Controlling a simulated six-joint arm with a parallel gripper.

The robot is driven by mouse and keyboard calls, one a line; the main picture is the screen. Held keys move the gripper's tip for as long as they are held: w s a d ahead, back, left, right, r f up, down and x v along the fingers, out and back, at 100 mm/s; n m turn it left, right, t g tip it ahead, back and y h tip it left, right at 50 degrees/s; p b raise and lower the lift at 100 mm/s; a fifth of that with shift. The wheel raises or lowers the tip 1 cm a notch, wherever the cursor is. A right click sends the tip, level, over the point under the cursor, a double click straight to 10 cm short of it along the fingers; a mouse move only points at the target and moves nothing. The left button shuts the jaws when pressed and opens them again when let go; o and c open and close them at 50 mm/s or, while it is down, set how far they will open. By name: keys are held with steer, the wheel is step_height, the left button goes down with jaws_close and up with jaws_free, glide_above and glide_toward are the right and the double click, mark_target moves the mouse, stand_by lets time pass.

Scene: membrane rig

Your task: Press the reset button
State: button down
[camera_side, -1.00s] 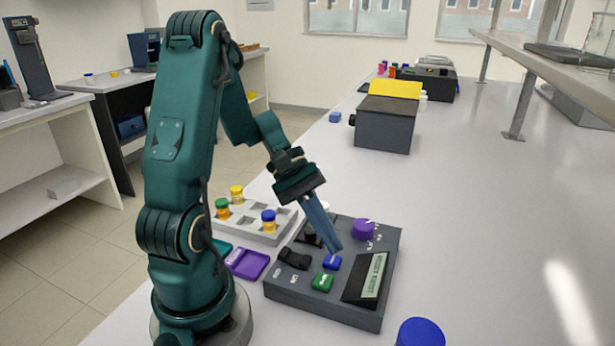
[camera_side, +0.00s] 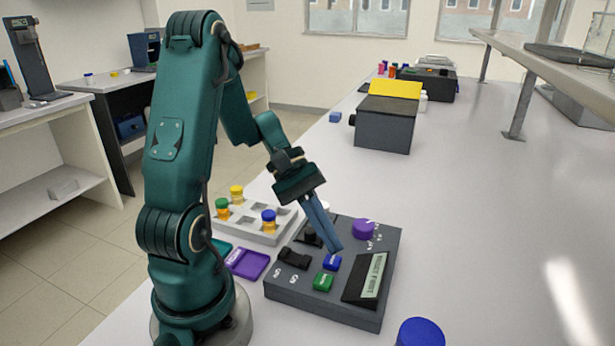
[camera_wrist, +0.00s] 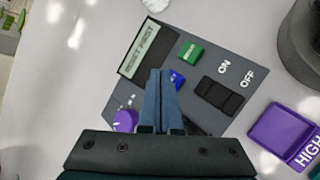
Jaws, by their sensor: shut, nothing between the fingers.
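The dark grey control box (camera_side: 285,293) lies on the bench in front of my arm. On its top are a blue button (camera_side: 332,262) and a green button (camera_side: 323,282); their labels are too small to read surely. My gripper (camera_side: 337,250) is shut and empty, its fingertips pointing down just above and behind the blue button. Whether they touch it I cannot tell. In the wrist view, the fingertips (camera_wrist: 159,72) partly cover the blue button (camera_wrist: 178,80), while the green button (camera_wrist: 191,51) is clear. The display (camera_wrist: 138,52) appears to read "RESET FIRST".
The box also carries a purple knob (camera_side: 363,229) and a black rocker switch (camera_wrist: 220,95) marked ON and OFF. A purple tray (camera_side: 247,264) and a vial rack (camera_side: 262,236) stand left of it. A blue-topped object (camera_side: 420,332) is at front right. Bench to the right is clear.

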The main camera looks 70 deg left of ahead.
mark_target(328, 255)
steer(key=shift+f, duration=0.2)
steer(key=shift+f, duration=0.25)
steer(key=shift+f, duration=0.45)
stand_by(0.7)
steer(key=shift+r, duration=0.9)
steer(key=shift+r, duration=2.5)
